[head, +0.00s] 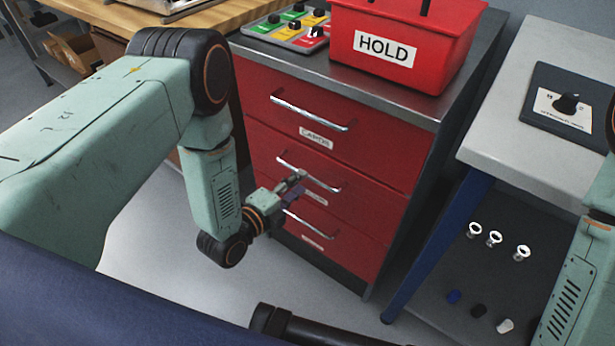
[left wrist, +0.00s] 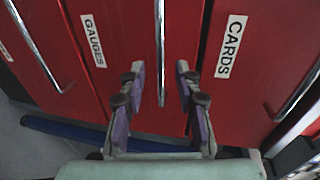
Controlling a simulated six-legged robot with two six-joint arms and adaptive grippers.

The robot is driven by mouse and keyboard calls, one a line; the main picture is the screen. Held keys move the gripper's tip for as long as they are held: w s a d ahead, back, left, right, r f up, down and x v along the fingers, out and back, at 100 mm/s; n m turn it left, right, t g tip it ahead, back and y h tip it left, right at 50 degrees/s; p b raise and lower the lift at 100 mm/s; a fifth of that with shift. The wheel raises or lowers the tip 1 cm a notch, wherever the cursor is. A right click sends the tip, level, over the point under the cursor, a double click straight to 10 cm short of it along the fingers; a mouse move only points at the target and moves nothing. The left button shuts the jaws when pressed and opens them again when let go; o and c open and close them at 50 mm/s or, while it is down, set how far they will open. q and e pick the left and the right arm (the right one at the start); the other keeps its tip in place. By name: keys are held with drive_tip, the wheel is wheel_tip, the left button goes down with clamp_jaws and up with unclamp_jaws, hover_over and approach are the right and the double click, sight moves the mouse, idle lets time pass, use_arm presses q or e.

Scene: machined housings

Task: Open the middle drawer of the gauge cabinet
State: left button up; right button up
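The red gauge cabinet (head: 368,235) has three drawers with chrome bar handles, and all look closed. The middle drawer's handle (head: 308,174) is partly covered by my left gripper (head: 298,183) in the head view. In the left wrist view, the same handle (left wrist: 161,45) runs between the two fingers of my left gripper (left wrist: 160,68). The fingers are open, one on each side, with a visible gap to the bar. The GAUGES label (left wrist: 94,40) is on the middle drawer; the CARDS label (left wrist: 231,46) is on the top drawer. My right gripper is not in view.
The top handle (head: 310,114) and bottom handle (head: 309,224) lie close above and below. On the cabinet stand a red HOLD bin (head: 445,45) and a coloured button panel (head: 290,27). A grey-topped bench (head: 510,130) is on the right. Some floor before the cabinet is clear.

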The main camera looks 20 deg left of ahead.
use_arm(q)
drive_tip(key=b+x, duration=0.1)
drive_tip(key=x, duration=0.4)
drive_tip(key=shift+r, duration=0.1)
drive_tip(key=shift+s, duration=0.1)
drive_tip(key=shift+c, duration=0.7)
clamp_jaws()
